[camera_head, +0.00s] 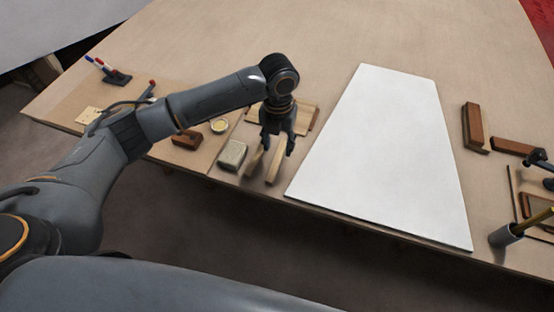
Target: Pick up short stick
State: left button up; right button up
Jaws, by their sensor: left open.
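Two short pale wooden sticks lie near the table's front edge, a left one (254,163) and a right one (274,169). I cannot tell which of them is the short stick. My left gripper (277,149) points down over them with its fingers apart. The fingers overlap the sticks' upper ends in the picture, and I cannot tell whether they touch. A pale wooden board (306,119) lies behind the gripper, partly hidden by it. My right gripper is out of view.
A large white panel (380,150) lies close to the right. Brown blocks (474,125) and a cup (503,237) stand at the right. The back of the table is clear.

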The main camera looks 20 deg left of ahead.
aim_at(277, 159)
pick_arm(q)
jog(key=shift+w+a+f+p, duration=0.1)
jog(key=shift+f+p, duration=0.15)
jog(key=shift+f, duration=1.25)
jog(key=shift+a+f+p, duration=0.1)
jog(key=shift+f+p, duration=0.1)
jog(key=shift+f, duration=1.3)
grip_shut()
